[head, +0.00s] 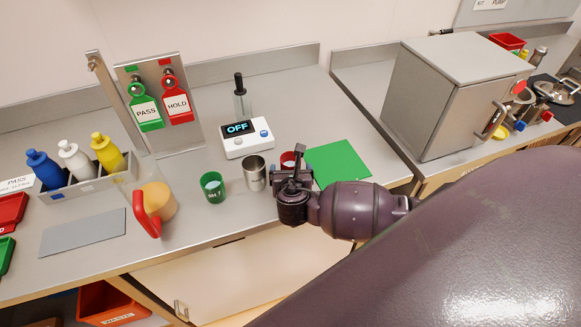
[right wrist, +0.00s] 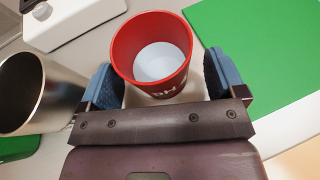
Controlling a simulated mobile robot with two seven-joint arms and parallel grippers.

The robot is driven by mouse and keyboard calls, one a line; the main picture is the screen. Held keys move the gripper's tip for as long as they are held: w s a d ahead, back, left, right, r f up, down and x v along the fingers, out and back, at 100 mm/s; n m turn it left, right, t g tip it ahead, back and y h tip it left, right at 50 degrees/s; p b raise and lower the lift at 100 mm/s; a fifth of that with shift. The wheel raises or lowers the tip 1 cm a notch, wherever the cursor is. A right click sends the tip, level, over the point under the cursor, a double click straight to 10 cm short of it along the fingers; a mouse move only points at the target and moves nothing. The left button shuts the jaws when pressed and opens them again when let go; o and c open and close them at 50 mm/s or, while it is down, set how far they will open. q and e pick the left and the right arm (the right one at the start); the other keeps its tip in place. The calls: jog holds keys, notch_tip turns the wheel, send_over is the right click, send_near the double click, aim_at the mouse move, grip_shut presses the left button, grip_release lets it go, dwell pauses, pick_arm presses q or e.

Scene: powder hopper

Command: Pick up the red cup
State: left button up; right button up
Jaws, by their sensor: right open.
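The red cup (right wrist: 150,85) stands upright in the right wrist view, with a pale inside and white marks on its side. My right gripper (right wrist: 160,82) is open, with one blue-padded finger on each side of the cup's near part. I see gaps between the pads and the cup, so it is not gripped. In the head view only a bit of the red cup (head: 288,158) shows behind my right gripper (head: 291,180), which hides the rest. My left gripper is in neither view.
A metal cup (head: 254,172) stands close to the left of the red cup, and a green cup (head: 213,187) stands further left. A green mat (head: 338,163) lies to the right. A display box reading OFF (head: 246,138) stands behind. An orange-and-red object (head: 155,205) is at left.

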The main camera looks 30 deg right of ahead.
jog(key=shift+w+d+f, duration=0.1)
jog(key=shift+w+d, duration=0.1)
jog(key=shift+w, duration=0.1)
jog(key=c, duration=1)
jog(key=shift+c, duration=0.2)
jog(key=shift+r, duration=0.2)
